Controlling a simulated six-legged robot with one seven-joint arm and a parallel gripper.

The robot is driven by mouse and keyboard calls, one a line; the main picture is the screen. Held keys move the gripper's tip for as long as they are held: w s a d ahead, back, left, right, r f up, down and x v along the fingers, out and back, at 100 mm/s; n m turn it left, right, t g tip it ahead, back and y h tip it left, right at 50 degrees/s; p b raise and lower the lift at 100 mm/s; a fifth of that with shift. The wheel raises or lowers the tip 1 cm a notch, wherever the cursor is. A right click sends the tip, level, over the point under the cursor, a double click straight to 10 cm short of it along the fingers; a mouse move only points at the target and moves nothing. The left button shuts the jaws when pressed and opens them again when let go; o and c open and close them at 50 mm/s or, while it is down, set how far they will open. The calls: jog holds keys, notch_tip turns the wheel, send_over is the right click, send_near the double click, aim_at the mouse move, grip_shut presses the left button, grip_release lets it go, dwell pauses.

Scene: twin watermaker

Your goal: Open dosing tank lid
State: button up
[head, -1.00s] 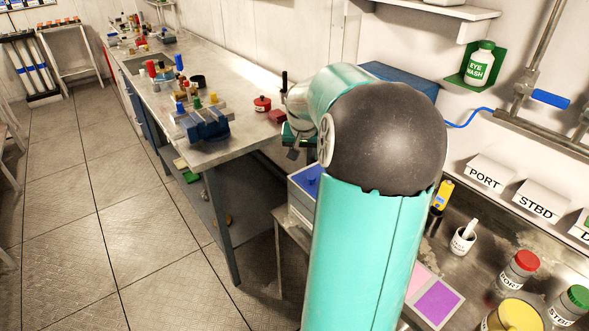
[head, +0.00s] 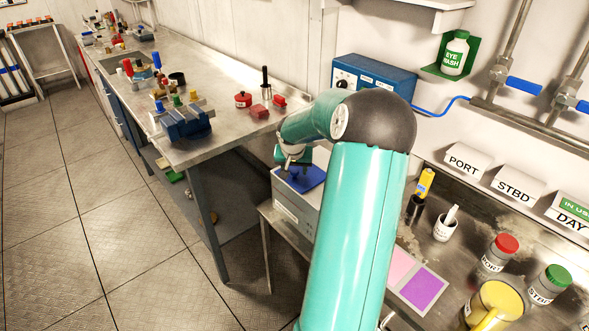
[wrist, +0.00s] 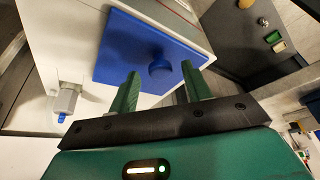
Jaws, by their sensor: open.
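The dosing tank is a pale box (head: 292,208) on the low bench, beside my arm in the head view. Its blue lid (head: 306,180) lies flat on its top. In the wrist view the blue lid (wrist: 125,45) has a round blue knob (wrist: 160,70) near one edge. My gripper (head: 290,158) is just above the lid in the head view. In the wrist view my gripper (wrist: 160,77) is open, with its green fingers pointing toward the lid, one on each side of the knob. I cannot tell how close the fingertips are to the knob.
A workbench (head: 235,110) with a blue vice (head: 187,122) and red containers stands behind and left. A white fitting (wrist: 66,100) sticks out beside the tank. Bottles, a cup (head: 445,230) and pads are on the right. The left floor (head: 60,230) is clear.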

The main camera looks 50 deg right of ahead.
jog(key=shift+f, duration=0.2)
jog(key=shift+c, duration=0.4)
grip_shut()
